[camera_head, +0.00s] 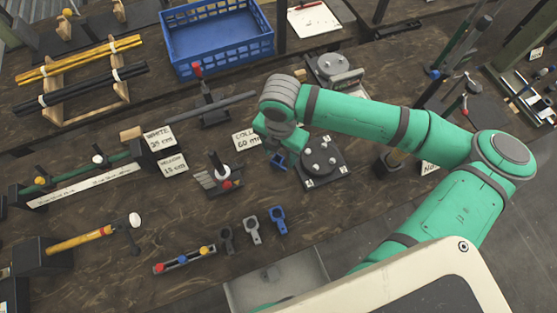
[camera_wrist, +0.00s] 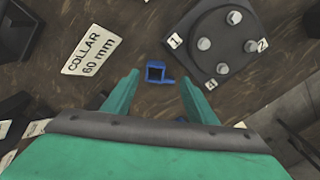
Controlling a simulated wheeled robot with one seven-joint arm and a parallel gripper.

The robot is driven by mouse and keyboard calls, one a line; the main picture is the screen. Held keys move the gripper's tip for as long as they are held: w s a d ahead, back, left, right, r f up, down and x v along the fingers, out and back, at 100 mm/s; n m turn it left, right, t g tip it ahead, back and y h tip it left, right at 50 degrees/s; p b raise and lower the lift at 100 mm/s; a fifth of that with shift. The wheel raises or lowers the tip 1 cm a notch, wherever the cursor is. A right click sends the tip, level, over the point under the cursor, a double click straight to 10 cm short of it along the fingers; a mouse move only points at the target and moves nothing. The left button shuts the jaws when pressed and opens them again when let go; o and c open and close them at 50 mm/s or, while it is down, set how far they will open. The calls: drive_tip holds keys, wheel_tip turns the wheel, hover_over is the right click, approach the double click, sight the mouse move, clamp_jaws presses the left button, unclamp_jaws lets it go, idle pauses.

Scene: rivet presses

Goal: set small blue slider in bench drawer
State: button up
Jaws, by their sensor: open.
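A small blue slider (camera_wrist: 157,72), a square ring with a short side tab, lies on the bench beside the round bolted fixture. It also shows in the head view (camera_head: 278,161), partly hidden by my gripper. My gripper (camera_wrist: 159,77) is open and empty above it. In the wrist view the slider appears between and just beyond the fingertips; the height gap cannot be told. A grey metal drawer (camera_head: 300,273) stands pulled out at the bench's front edge, partly hidden by my own body.
The bolted fixture (camera_head: 331,170) with numbered labels stands right beside the small slider. A "COLLAR 60 mm" card (camera_head: 246,138) lies to its left. A blue crate (camera_head: 214,40) is at the back. Bench between sliders and drawer is fairly clear.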

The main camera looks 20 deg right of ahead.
sight(281, 163)
wheel_tip(281, 163, down, 5)
drive_tip(key=shift+s+r, duration=0.1)
drive_tip(key=shift+s, duration=0.05)
drive_tip(key=shift+c, duration=0.3)
drive_tip(key=c, duration=0.8)
drive_tip(key=shift+d, duration=0.1)
drive_tip(key=shift+r, duration=0.1)
